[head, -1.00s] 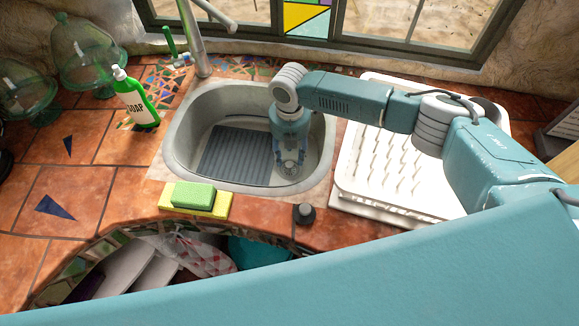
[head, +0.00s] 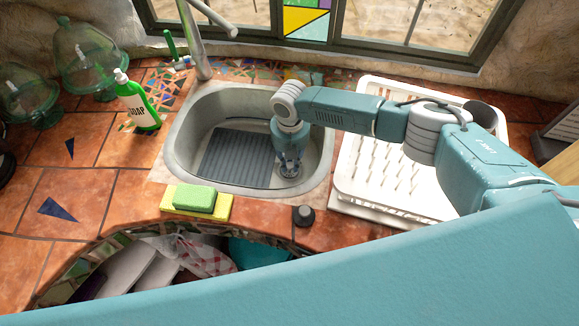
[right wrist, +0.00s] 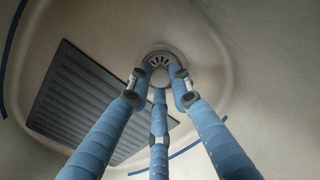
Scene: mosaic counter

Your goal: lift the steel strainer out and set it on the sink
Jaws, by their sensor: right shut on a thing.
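The steel strainer (right wrist: 159,61) is a small round slotted piece at the drain in the sink floor. In the head view it shows only in part, below my fingers (head: 289,172). The sink (head: 185,128) is a grey metal basin set in the tiled counter. My right gripper (head: 288,163) reaches straight down into the right part of the basin. Its blue fingers, seen in the right wrist view (right wrist: 159,75), are drawn together at the tips, shut on the strainer. I cannot tell whether the strainer is clear of the drain. My left gripper is not in view.
A dark ribbed mat (head: 238,158) lies in the basin left of the gripper. The faucet (head: 193,40) stands behind. A green sponge (head: 194,197), a black stopper (head: 304,215), a soap bottle (head: 137,103) and a white dish rack (head: 349,172) surround the sink.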

